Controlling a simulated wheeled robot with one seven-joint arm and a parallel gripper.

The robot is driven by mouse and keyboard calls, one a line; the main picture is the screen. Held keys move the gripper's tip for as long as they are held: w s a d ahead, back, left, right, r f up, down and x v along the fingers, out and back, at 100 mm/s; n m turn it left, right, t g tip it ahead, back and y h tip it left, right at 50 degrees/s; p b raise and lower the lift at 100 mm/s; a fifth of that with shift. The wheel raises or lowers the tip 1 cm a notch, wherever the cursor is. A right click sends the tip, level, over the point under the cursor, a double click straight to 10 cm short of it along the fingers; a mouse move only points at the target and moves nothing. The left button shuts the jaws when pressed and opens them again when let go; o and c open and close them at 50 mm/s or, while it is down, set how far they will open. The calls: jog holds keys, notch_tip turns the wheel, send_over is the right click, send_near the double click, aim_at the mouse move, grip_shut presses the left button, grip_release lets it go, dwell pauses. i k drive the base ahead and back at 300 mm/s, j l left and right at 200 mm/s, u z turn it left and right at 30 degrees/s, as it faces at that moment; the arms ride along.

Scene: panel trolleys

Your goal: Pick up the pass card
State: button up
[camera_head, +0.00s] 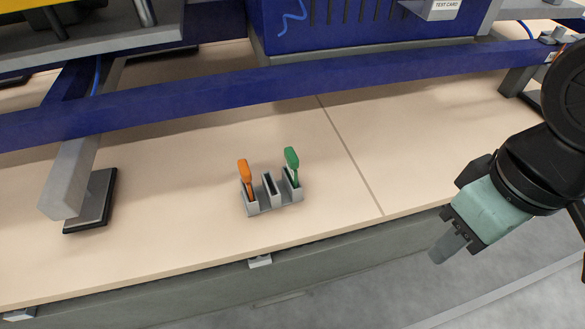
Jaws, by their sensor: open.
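A small grey holder (273,207) with slots stands on the beige surface in the middle of the view. An orange-topped piece (246,177) stands upright in its left slot. A green-topped piece (292,164) stands upright in its right slot, and the middle slot looks empty. No lettering reading "pass" shows, so I cannot tell which piece is the pass card. My gripper (449,247) is open and empty at the right, beyond the front edge of the surface and well apart from the holder. It points down and to the left.
A blue bar (230,95) crosses behind the holder. A grey foot on a black pad (90,205) stands at left. The beige surface around the holder is clear.

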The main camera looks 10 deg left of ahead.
aim_at(291, 160)
jog(key=k+j, duration=0.1)
jog(key=j, duration=0.25)
jog(key=k+j, duration=0.15)
jog(key=j, duration=0.15)
jog(key=k+j, duration=0.1)
jog(key=j, duration=0.25)
jog(key=k+j, duration=0.15)
jog(key=j, duration=0.2)
jog(key=k+j, duration=0.1)
jog(key=j, duration=0.25)
